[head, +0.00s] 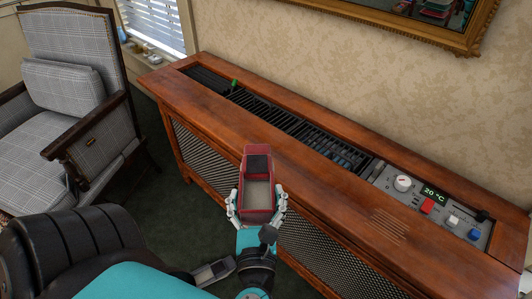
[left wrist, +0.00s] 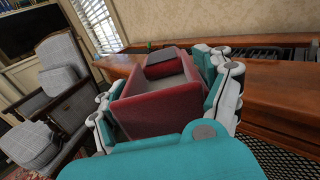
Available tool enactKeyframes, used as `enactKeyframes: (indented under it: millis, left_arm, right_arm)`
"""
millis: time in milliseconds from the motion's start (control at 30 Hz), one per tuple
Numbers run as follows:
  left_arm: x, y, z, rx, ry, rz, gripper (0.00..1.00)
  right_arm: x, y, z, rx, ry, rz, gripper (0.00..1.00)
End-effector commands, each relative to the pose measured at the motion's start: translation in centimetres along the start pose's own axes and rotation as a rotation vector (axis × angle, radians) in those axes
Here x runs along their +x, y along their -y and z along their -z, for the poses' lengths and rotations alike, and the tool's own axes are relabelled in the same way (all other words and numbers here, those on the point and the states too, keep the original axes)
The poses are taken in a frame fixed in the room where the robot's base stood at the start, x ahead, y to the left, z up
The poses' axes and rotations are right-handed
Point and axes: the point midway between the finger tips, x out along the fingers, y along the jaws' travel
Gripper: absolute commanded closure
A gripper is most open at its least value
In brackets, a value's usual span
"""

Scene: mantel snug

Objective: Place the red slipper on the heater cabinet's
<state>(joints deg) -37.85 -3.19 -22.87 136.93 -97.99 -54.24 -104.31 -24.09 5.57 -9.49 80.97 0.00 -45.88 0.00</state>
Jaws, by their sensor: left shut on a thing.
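The red slipper (head: 258,216), with a dark strap and a pale inside, is held in my left gripper (head: 258,197). The gripper's fingers are shut on its two sides. The slipper is in front of the heater cabinet's (head: 212,102) long front edge, and in the head view its toe end overlaps the wooden top. In the left wrist view the red slipper (left wrist: 160,112) sits between the fingers, with the cabinet top (left wrist: 270,93) behind and to the right. My right gripper is not in view.
A dark grille (head: 290,122) runs along the cabinet top. At its right end is a control panel (head: 400,197) with knobs, a red switch and a 20 °C display. A small green thing (head: 234,84) stands near the grille's left part. A plaid armchair (head: 65,90) stands left.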

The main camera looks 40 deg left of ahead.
Motion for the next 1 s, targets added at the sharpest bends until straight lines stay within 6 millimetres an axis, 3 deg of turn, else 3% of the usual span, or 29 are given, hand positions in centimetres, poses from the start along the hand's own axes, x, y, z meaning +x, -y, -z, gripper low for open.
enactKeyframes:
  millis: [167, 600, 867, 1000]
  left_arm:
    - [3.0, 0.3, 0.0, -0.002, 0.008, -0.016, 0.58]
    - [13.9, 2.3, 1.3, 0.001, 0.004, -0.013, 0.58]
    - [15.7, 2.6, 1.9, 0.002, 0.001, -0.011, 0.58]
    - [15.7, 2.6, 3.5, 0.002, -0.001, -0.011, 0.58]
  right_arm:
    - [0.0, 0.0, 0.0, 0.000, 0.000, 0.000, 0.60]
    - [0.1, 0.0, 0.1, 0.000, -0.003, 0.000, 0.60]
    - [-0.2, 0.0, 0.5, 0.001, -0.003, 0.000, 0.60]
    - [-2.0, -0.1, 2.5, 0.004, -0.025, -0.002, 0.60]
